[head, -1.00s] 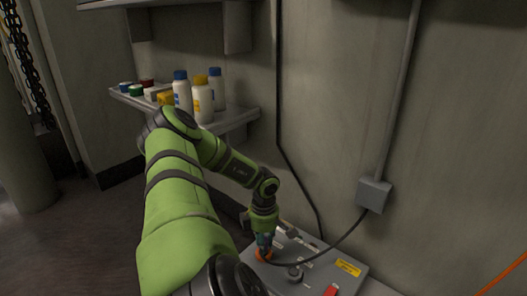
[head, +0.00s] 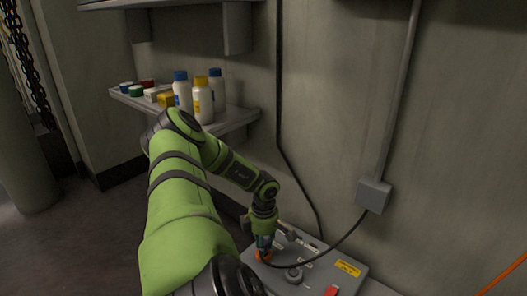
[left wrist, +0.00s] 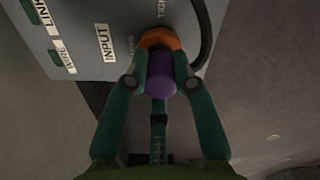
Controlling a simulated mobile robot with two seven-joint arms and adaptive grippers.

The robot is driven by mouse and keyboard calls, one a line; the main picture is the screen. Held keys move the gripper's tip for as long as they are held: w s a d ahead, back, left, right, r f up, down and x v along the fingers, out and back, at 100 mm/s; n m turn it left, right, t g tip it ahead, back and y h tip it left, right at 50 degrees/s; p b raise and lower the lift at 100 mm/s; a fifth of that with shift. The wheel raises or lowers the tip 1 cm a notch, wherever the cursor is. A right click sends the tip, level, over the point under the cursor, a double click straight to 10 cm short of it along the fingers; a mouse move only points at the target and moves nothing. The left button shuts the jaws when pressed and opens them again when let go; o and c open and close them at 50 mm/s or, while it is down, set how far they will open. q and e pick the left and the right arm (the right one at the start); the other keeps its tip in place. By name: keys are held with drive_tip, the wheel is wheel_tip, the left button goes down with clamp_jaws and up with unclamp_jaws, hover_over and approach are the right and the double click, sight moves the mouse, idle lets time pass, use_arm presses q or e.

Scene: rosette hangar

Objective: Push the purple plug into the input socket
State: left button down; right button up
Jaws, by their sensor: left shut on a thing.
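The purple plug (left wrist: 161,73) is between the fingers of my left gripper (left wrist: 158,80) in the left wrist view. An orange ring (left wrist: 159,38) lies right beyond the plug, beside the INPUT label (left wrist: 104,42) on the grey panel box (left wrist: 75,12). The ring also shows at the gripper tip in the head view (head: 264,257). My left gripper (head: 264,244) is shut on the plug and points down at the box (head: 322,272). The socket opening is hidden, and I cannot tell how deep the plug sits. My right gripper is not in view.
A black cable (head: 341,240) runs from the panel area to a grey wall box (head: 374,195). The panel carries a round knob (head: 293,274), a red part (head: 331,290) and a yellow label (head: 348,267). A shelf (head: 236,118) with bottles stands at the back left.

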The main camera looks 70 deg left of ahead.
use_arm(q)
drive_tip(key=shift+f, duration=0.1)
idle(0.5)
drive_tip(key=c, duration=0.9)
unclamp_jaws()
drive_tip(key=shift+c, duration=0.2)
wheel_tip(320, 180, up, 12)
drive_tip(key=shift+d, duration=0.1)
